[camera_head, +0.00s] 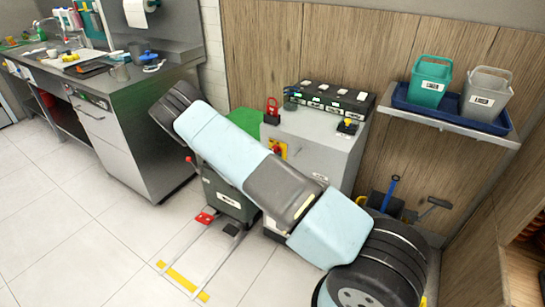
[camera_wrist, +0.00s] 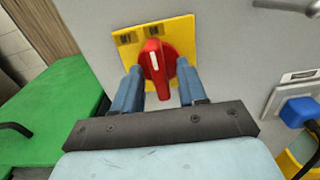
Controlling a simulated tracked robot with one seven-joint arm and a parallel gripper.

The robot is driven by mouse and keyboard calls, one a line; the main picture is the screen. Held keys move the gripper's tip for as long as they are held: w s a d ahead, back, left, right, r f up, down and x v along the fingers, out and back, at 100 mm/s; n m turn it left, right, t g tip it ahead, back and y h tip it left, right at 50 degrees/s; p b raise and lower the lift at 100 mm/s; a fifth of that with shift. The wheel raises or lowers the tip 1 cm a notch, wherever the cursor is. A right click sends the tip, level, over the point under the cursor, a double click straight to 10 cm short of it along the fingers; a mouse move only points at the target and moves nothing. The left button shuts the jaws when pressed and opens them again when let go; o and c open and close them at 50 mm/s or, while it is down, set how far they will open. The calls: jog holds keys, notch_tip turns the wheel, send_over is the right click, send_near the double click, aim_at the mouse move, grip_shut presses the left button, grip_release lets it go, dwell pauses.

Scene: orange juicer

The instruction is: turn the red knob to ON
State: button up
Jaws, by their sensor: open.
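The red knob (camera_wrist: 160,66) sits on a yellow plate (camera_wrist: 186,34) on the front of a grey cabinet. A white mark on the knob points up, tilted slightly left. Two small dark labels lie on the plate above it, too small to read. My gripper (camera_wrist: 158,72) is open, its two blue fingers on either side of the knob's handle. I cannot tell whether they touch it. In the head view the knob (camera_head: 276,146) and plate (camera_head: 284,152) show just above my arm; my gripper is hidden there.
A green-lidded bin (camera_wrist: 50,112) stands left of the cabinet. A blue plug (camera_wrist: 299,110) with a black cord is at the right. A charger rack (camera_head: 330,98) and red padlock-like item (camera_head: 272,107) sit on the cabinet (camera_head: 330,150). A shelf (camera_head: 450,124) holds two bins.

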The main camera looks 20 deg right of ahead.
jog(key=v, duration=1.3)
jog(key=shift+s+a, duration=0.3)
jog(key=s+d+r+m+g+y, duration=0.1)
jog(key=s+d+r+m+g, duration=0.4)
jog(key=r, duration=0.4)
jog(key=s+d+r+m+g+y, duration=0.1)
jog(key=s+d+r+m+g, duration=0.2)
jog(key=r+m, duration=0.45)
jog(key=s+d+r+m+g+y, duration=0.1)
jog(key=s+d+r+m+g, duration=0.35)
jog(key=r, duration=0.65)
jog(key=s+a+r+m+t+y, duration=0.1)
jog(key=s+r+m+y, duration=0.3)
jog(key=s+r, duration=0.5)
jog(key=s+a+r+m+t+y, duration=0.1)
jog(key=s+r+m+t+y, duration=0.3)
jog(key=s+r, duration=0.5)
jog(key=s+m+y, duration=0.1)
jog(key=s+y, duration=0.1)
jog(key=s, duration=0.3)
jog(key=shift+a+r+m, duration=0.15)
jog(key=shift+a+m, duration=0.15)
jog(key=shift+a, duration=0.05)
jog(key=shift+s+t, duration=0.2)
jog(key=shift+t, duration=0.05)
